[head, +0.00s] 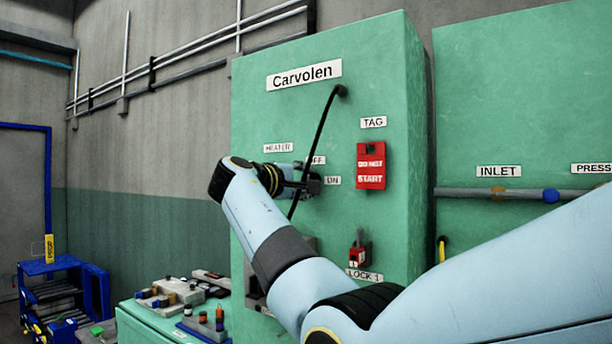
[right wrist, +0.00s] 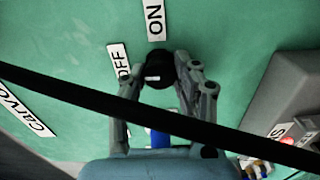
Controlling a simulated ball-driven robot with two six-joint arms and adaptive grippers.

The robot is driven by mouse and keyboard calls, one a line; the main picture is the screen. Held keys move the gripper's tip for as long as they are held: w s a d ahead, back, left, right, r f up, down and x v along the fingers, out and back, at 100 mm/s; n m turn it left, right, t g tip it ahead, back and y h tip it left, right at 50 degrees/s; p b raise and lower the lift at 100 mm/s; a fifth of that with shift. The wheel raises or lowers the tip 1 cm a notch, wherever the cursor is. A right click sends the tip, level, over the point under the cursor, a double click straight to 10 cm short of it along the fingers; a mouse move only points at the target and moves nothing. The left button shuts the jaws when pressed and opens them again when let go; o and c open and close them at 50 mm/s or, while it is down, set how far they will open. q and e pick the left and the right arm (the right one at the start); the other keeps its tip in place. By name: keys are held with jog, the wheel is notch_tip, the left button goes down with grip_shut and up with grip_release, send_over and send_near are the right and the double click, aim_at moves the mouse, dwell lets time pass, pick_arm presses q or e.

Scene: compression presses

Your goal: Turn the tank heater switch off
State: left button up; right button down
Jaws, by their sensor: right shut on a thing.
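The green Carvolen cabinet (head: 290,120) carries a heater switch, a round black knob (right wrist: 158,66) with a short white mark, beside the OFF label (right wrist: 118,60) and the ON label (right wrist: 155,20). My right gripper (right wrist: 163,72) is shut on this knob, with one finger on each side. In the head view my right gripper (head: 306,185) is at the panel by the ON label (head: 333,181), and my wrist partly hides the switch and the OFF label (head: 318,160). I cannot tell exactly which label the mark points to. My left gripper is not in view.
A black cable (head: 322,125) hangs down the panel and crosses close in front of the right wrist camera. A red tag (head: 371,165) and a red lock (head: 358,255) are to the right. A green table (head: 150,325) with small parts stands at lower left.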

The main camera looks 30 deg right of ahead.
jog(key=shift+n, duration=0.5)
jog(key=c, duration=1)
grip_release()
jog(key=shift+w, duration=0.1)
jog(key=shift+a, duration=0.1)
jog(key=v, duration=0.7)
jog(key=shift+a+f, duration=0.1)
jog(key=shift+a, duration=0.05)
